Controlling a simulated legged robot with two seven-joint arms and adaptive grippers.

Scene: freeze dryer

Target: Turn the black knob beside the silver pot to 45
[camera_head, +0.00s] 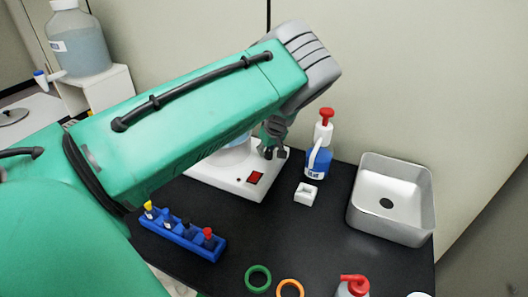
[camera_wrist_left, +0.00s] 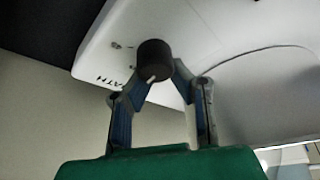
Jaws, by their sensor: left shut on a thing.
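The black knob (camera_wrist_left: 154,58) has a white pointer mark and stands on the white bath unit (camera_wrist_left: 110,45), which carries dark lettering. My left gripper (camera_wrist_left: 157,78) has one finger on each side of the knob and is shut on it. In the head view my left gripper (camera_head: 272,150) reaches down to the back right of the white bath unit (camera_head: 238,187), beside a red switch (camera_head: 255,178). A pale rounded vessel on the unit shows only in part behind my green arm; I cannot tell whether it is the silver pot. My right gripper is out of view.
A metal sink (camera_head: 420,212) is farther right. A blue vial rack (camera_head: 185,235), green ring (camera_head: 258,279) and orange ring (camera_head: 290,289) lie nearer.

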